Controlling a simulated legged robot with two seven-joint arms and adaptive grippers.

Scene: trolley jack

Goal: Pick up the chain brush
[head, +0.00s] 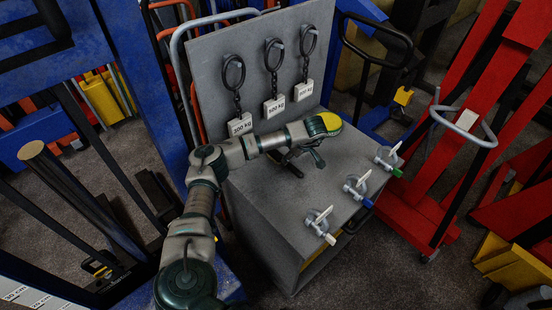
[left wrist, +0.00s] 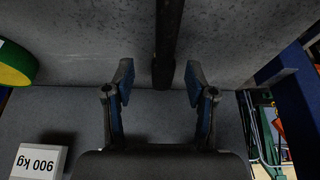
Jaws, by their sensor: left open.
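In the left wrist view a dark rod (left wrist: 168,40), which looks like the chain brush's handle, lies along the grey cart top. Its near end sits between the two blue-padded fingers of my left gripper (left wrist: 160,82), with a gap on both sides. The gripper is open and holds nothing. In the head view my left gripper (head: 303,160) is low over the cart top, and its dark fingers and the brush are hard to tell apart there. The brush's bristles are not clearly seen. My right gripper is not in view.
A green and yellow round thing (head: 323,124) is close beside my left wrist. The grey cart (head: 270,215) has an upright back panel with hanging chains and weight labels (head: 240,125). Three shackles (head: 318,222) lie along its right edge. Red and blue lifting equipment stands around.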

